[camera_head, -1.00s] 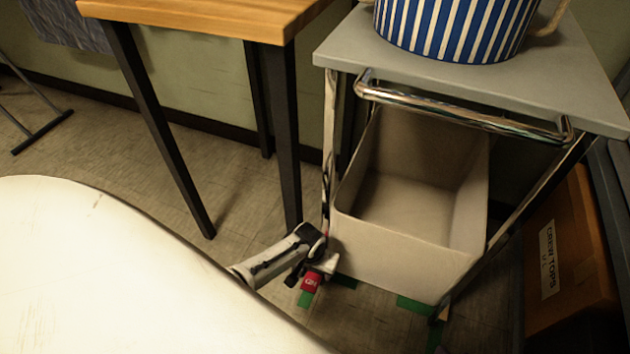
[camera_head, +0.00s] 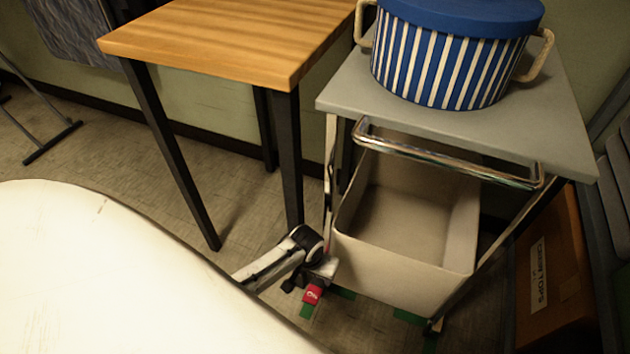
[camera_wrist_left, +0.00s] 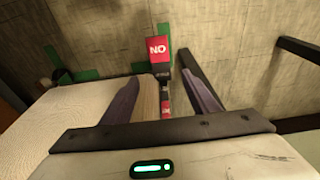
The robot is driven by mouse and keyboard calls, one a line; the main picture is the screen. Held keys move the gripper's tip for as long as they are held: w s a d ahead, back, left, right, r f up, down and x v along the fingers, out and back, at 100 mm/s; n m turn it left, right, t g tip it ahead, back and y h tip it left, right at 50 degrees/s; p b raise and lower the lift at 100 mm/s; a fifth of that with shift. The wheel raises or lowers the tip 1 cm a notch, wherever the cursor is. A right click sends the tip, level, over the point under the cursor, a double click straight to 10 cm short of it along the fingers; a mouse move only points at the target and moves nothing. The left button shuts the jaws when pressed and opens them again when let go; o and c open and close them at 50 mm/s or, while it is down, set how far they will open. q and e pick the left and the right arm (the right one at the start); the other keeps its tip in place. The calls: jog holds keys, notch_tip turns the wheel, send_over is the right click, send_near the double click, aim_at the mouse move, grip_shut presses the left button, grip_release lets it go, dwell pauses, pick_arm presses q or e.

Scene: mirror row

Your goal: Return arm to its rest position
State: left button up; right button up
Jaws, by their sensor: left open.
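My left arm comes in past the large white surface in the head view. Its gripper (camera_head: 308,280) is low, beside the left front corner of the cream bin (camera_head: 400,265). In the left wrist view the two dark fingers (camera_wrist_left: 162,95) stand apart, and I see nothing gripped. My right gripper is not in view.
The bin sits under a grey cart top (camera_head: 440,125) with a chrome handle (camera_head: 450,155). A blue-and-white striped pot (camera_head: 450,65) stands on top. A wooden table (camera_head: 220,40) is at the left, its dark legs near my arm. An orange-brown box (camera_head: 560,270) is at the right.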

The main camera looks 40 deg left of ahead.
pick_arm(q)
jog(key=shift+r, duration=0.2)
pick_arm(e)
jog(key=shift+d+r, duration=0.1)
pick_arm(q)
jog(key=s+d+r+m+t, duration=0.1)
jog(key=s+d+r+m, duration=0.1)
jog(key=s+r, duration=0.75)
jog(key=s+d+r+m+t, duration=0.1)
jog(key=s+d+r+m, duration=0.15)
jog(key=s+r, duration=0.75)
jog(key=w+d+t+h, duration=0.4)
jog(key=w+d, duration=0.4)
notch_tip(320, 180, up, 11)
jog(key=a+y+p, duration=0.1)
jog(key=a+p, duration=0.1)
jog(key=p, duration=1.6)
jog(key=shift+s+r+t, duration=0.15)
jog(key=shift+s+t, duration=0.1)
jog(key=shift+t, duration=0.05)
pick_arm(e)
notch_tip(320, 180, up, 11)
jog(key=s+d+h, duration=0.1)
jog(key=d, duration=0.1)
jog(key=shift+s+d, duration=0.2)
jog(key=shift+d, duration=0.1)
